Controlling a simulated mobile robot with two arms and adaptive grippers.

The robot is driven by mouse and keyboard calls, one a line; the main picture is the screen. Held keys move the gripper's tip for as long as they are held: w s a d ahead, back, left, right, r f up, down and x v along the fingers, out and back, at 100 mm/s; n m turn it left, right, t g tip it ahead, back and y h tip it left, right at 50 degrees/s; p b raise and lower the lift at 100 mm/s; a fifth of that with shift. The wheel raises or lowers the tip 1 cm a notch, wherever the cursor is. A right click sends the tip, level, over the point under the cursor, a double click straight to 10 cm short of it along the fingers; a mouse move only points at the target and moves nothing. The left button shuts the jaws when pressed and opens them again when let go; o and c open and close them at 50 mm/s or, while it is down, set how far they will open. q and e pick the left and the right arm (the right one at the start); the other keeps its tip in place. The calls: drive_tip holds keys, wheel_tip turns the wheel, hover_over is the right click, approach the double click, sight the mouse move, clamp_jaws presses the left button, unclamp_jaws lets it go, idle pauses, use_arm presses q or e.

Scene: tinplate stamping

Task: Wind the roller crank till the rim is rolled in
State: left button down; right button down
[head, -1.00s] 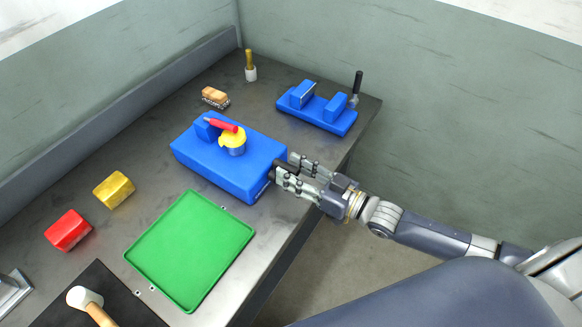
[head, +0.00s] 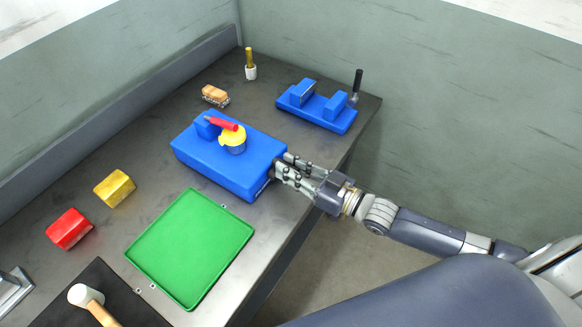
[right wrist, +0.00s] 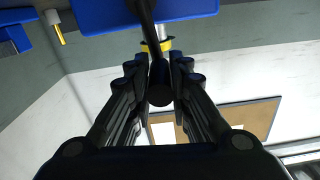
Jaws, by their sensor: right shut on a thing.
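A dark crank arm (right wrist: 147,18) runs up from the handle in front of the blue block (right wrist: 180,8). The fingers hide most of the crank in the head view. My left gripper is not in view.
A green tray (head: 190,248) lies in front of the block. A second blue fixture (head: 318,116) with a black-handled lever stands behind right. A brush (head: 215,95), red block (head: 68,229), yellow block (head: 114,188) and mallet (head: 86,295) lie about. The bench edge is close.

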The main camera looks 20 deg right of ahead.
sight(277, 214)
drive_tip(key=s+a+n, duration=0.1)
drive_tip(key=n, duration=0.1)
drive_tip(key=a+f+n, duration=0.1)
drive_tip(key=n, duration=0.1)
drive_tip(key=s+a+f+n, duration=0.1)
drive_tip(key=n, duration=0.2)
drive_tip(key=shift+s+a+f, duration=0.15)
drive_tip(key=shift+s, duration=0.2)
drive_tip(key=shift+s+a+f+n, duration=0.3)
drive_tip(key=shift+f+n, duration=0.15)
drive_tip(key=shift+n, duration=0.45)
drive_tip(key=shift+s+a+f+n+b, duration=0.15)
drive_tip(key=shift+a+f+n+b, duration=0.15)
drive_tip(key=shift+f+n+b, duration=0.45)
drive_tip(key=n, duration=0.2)
drive_tip(key=f+n+b, duration=0.1)
drive_tip(key=shift+s+a+f, duration=0.1)
drive_tip(key=shift+s+a, duration=0.1)
drive_tip(key=shift+a, duration=0.05)
drive_tip(key=shift+a+f+n+b, duration=0.1)
drive_tip(key=shift+f+n+b, duration=0.5)
drive_tip(key=shift+n, duration=0.35)
drive_tip(key=shift+f+n+b, duration=0.45)
drive_tip(key=shift+n+b, duration=0.15)
drive_tip(key=shift+n, duration=0.3)
